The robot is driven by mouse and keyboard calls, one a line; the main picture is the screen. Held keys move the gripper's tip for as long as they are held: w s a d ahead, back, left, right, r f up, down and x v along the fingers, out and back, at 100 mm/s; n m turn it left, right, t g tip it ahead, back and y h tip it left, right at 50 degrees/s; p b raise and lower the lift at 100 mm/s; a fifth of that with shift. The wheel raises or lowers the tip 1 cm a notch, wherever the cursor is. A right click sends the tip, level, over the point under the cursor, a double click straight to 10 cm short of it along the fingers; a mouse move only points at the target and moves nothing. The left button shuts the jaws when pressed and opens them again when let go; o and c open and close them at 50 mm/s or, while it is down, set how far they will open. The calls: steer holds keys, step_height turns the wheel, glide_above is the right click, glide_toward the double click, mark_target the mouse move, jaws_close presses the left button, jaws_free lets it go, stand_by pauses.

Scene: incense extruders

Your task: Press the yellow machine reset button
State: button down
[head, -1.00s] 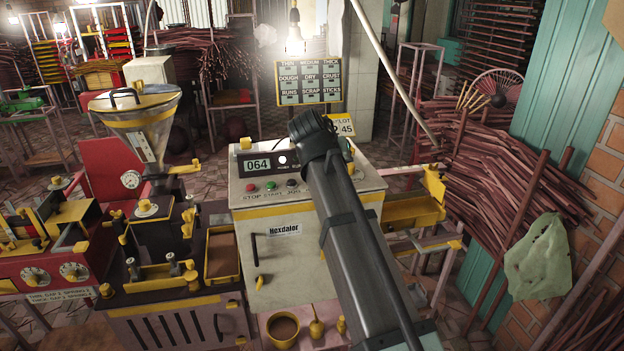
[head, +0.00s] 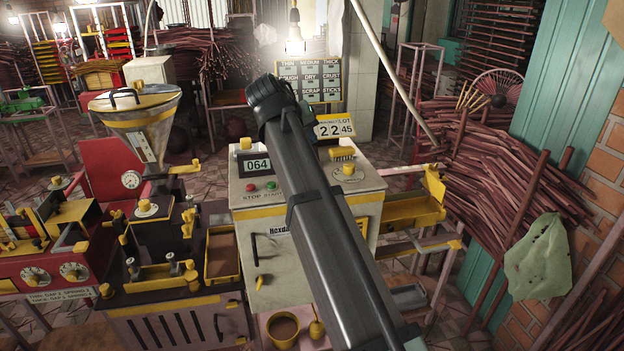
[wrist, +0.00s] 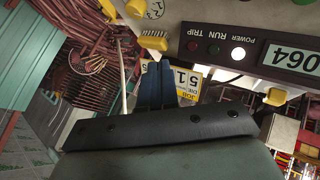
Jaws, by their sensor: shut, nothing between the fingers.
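The white and yellow console machine (head: 360,205) stands at the centre, its display (head: 257,165) reading 064. A red button (head: 252,187) and a green button (head: 270,185) sit on its front panel; my arm hides the panel's right part. A yellow knob (head: 348,168) on a pale dial stands at its top right; it seems to show in the wrist view too (wrist: 135,8). No button labelled reset is readable. My gripper (wrist: 157,66) is shut and empty, fingers before a yellow job card (wrist: 187,85). In the head view my arm hides the fingers.
A yellow-brown comb-like piece (wrist: 153,43) sits by the console's back edge, near my fingers. A lit bulb (head: 295,40) hangs behind the console. A hopper machine (head: 135,110) stands to the left, and bundled sticks (head: 500,175) pile up to the right.

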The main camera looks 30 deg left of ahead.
steer(key=shift+f, duration=4.3)
steer(key=shift+f, duration=0.2)
steer(key=shift+f, duration=0.25)
steer(key=shift+f, duration=0.5)
steer(key=shift+r, duration=0.95)
steer(key=shift+r, duration=2.5)
